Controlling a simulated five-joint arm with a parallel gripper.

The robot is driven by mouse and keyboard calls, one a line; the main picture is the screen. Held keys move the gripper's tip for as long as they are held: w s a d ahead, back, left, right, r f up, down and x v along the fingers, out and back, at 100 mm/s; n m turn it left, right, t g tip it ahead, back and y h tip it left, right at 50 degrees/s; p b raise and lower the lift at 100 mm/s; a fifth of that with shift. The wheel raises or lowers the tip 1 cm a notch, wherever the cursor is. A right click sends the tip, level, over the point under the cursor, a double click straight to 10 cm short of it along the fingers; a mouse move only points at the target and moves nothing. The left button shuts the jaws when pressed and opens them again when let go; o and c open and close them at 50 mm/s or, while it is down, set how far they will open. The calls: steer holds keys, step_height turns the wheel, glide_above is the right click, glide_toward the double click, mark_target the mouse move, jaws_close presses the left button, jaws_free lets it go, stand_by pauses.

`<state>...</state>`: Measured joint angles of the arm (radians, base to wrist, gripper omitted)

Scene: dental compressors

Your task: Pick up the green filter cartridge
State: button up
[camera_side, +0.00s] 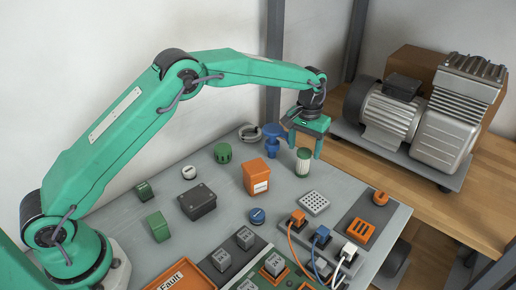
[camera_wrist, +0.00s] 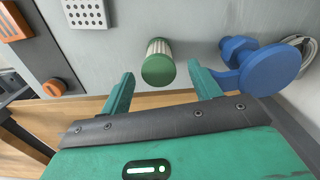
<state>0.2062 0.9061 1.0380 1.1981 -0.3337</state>
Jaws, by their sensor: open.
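The green filter cartridge (camera_side: 303,161) stands upright on the grey table near its far edge, with a green cap and a pale ribbed body. In the wrist view the cartridge (camera_wrist: 158,65) shows cap-on, ahead of the gap between the fingers. My gripper (camera_side: 304,145) is open and empty, with its fingers close above and around the cartridge in the side view. In the wrist view its two green fingers (camera_wrist: 162,88) are spread wide, one on each side of the cartridge, with no contact visible. My gripper hides part of the cartridge's surroundings in the side view.
A blue flanged part (camera_side: 272,140) stands just left of the cartridge; in the wrist view it (camera_wrist: 262,67) is near the right finger. An orange box (camera_side: 256,176) and a white perforated block (camera_side: 314,203) stand nearby. A compressor (camera_side: 425,115) sits behind on a wooden bench.

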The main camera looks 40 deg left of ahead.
mark_target(303, 161)
steer(key=shift+f, duration=0.55)
steer(key=shift+d+f, duration=0.1)
steer(key=shift+f, duration=2.5)
steer(key=c, duration=1.1)
steer(key=shift+r, duration=0.2)
